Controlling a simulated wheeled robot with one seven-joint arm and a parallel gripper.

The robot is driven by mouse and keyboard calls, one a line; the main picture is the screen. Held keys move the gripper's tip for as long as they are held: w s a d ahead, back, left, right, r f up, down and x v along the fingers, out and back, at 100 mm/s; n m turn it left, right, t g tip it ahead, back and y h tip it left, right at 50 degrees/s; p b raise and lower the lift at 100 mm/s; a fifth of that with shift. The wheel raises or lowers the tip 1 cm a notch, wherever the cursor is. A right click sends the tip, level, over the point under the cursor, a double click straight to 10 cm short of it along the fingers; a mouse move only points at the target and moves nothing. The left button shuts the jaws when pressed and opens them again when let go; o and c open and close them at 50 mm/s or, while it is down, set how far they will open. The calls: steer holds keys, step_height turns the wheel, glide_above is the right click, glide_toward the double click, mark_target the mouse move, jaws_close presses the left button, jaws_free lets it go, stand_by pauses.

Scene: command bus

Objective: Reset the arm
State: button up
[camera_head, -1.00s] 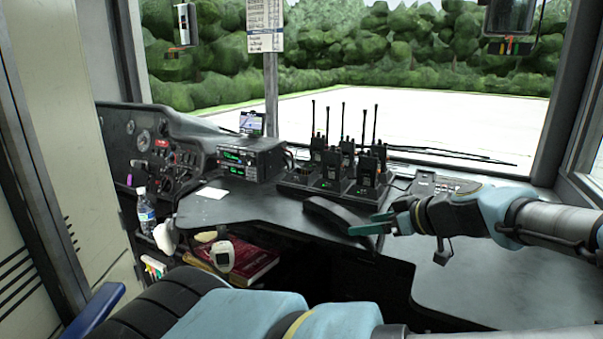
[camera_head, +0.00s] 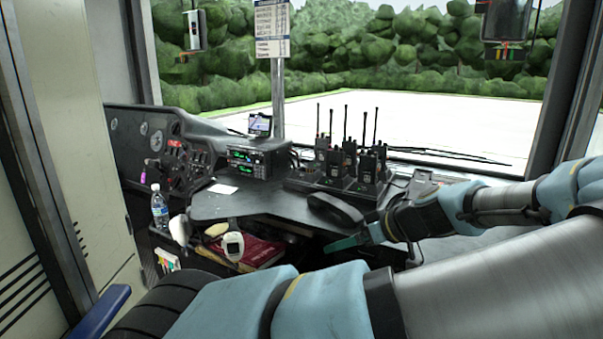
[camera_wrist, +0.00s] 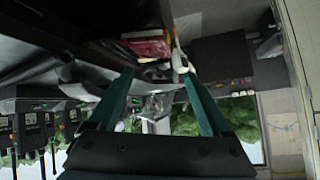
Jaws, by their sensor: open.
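My gripper (camera_head: 350,243) is at the right middle of the head view, at the end of my blue and grey arm. It is in front of the dark desk's edge, below and right of a black handset (camera_head: 335,209). In the wrist view my gripper (camera_wrist: 158,80) shows two green fingers spread apart with nothing between them. The wrist picture looks upside down, with the trees low in it.
Several radios (camera_head: 352,165) stand in a charger on the desk (camera_head: 262,204). A radio unit (camera_head: 258,160), a water bottle (camera_head: 160,206) and a red book (camera_head: 262,252) are to the left. A windshield is behind.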

steer(key=s+a+f+m+g+h+p, duration=0.1)
steer(key=s+a+f+g+h, duration=0.15)
steer(key=a, duration=0.25)
steer(key=s+a+f+m+g+h+p, duration=0.1)
steer(key=s+a+f+g, duration=0.1)
steer(key=a+g, duration=0.3)
steer(key=s+a+r+m+t+h+p, duration=0.1)
steer(key=a+r+m+h, duration=0.1)
steer(key=r, duration=0.4)
steer(key=s+a+r+m+t+h+p, duration=0.1)
steer(key=a+r+m+h+p, duration=0.1)
steer(key=a+r+m, duration=0.2)
step_height(320, 180, up, 3)
steer(key=shift+a+r+m+t+h, duration=0.1)
steer(key=shift+a+m+t+h, duration=0.2)
steer(key=shift+t+h, duration=0.05)
